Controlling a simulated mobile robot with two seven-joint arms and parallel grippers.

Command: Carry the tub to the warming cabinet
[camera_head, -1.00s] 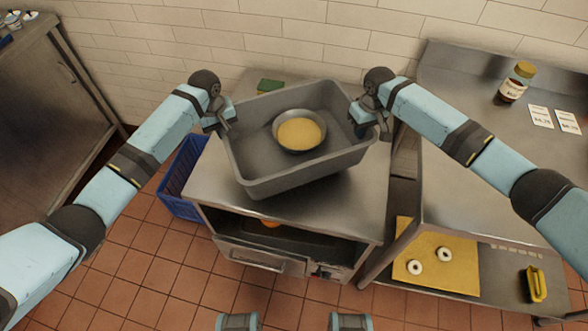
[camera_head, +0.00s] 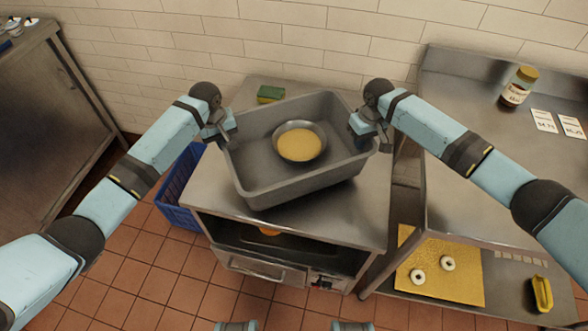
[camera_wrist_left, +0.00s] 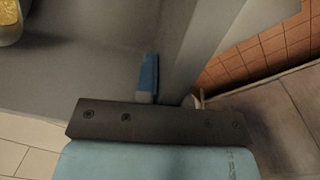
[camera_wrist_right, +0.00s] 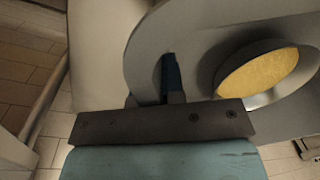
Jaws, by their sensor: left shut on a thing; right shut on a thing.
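The grey tub (camera_head: 270,188) is held between my two grippers, above or on the steel top of the cabinet (camera_head: 350,215); I cannot tell whether it touches. It sits slightly turned. A metal bowl (camera_head: 300,126) with yellow contents lies inside it. My left gripper (camera_head: 226,136) is shut on the tub's left wall; that wall also shows in the left wrist view (camera_wrist_left: 205,45). My right gripper (camera_head: 372,138) is shut on the tub's right wall. In the right wrist view, the bowl's yellow contents (camera_wrist_right: 257,80) show beside the finger. The cabinet has an open front bay with an orange thing (camera_head: 270,231) inside.
A green and yellow sponge (camera_head: 270,94) lies behind the tub. A blue crate (camera_head: 176,185) stands on the floor left of the cabinet. A steel counter (camera_head: 480,190) on the right holds a jar (camera_head: 518,87) and cards. Below are a yellow board (camera_head: 440,280) with two white rings and a yellow-handled item (camera_head: 541,293).

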